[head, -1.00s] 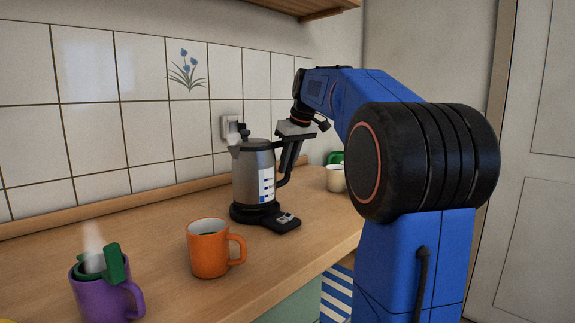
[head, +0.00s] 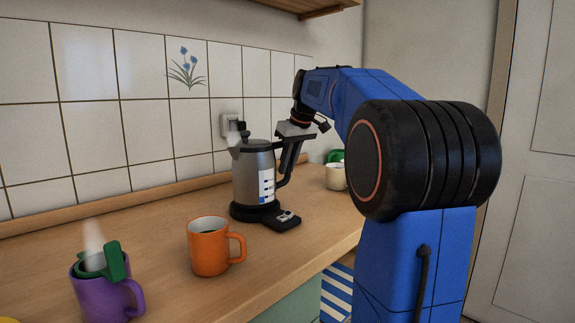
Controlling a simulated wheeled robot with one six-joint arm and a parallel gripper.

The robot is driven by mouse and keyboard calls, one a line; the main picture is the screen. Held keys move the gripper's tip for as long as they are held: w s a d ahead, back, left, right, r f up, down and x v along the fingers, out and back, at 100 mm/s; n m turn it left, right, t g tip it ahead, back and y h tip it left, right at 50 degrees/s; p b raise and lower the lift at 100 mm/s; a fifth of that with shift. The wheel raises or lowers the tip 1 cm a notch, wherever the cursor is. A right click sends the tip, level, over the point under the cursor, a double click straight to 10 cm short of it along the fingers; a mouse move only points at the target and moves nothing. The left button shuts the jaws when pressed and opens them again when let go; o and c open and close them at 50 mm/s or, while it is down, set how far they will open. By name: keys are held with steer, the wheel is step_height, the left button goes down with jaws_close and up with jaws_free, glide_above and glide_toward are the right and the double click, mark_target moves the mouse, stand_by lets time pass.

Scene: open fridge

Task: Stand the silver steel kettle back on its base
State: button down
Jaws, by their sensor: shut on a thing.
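The silver steel kettle (head: 252,174) stands upright in the head view, right on or just over its black base (head: 252,212); I cannot see a gap between them. A black switch part (head: 283,220) of the base sticks out at the front right. My gripper (head: 286,166) is at the right side of the kettle, shut on its black handle (head: 284,180). The fingertips are small and partly merge with the dark handle.
An orange mug (head: 208,248) with dark liquid stands in front of the kettle. A purple mug (head: 92,292) with a green piece on its rim steams at the front left. A cream mug (head: 336,176) stands behind at the right.

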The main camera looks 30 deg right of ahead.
steer(key=shift+f, duration=0.75)
stand_by(1.2)
steer(key=c, duration=1.6)
jaws_free()
steer(key=shift+f, duration=0.1)
steer(key=shift+v, duration=3.6)
steer(key=shift+d, duration=0.1)
steer(key=shift+s+d+r, duration=0.15)
steer(key=shift+d+r, duration=0.5)
steer(key=shift+d, duration=0.35)
steer(key=shift+s+d+r, duration=0.2)
steer(key=shift+d+r, duration=0.5)
steer(key=shift+d, duration=0.35)
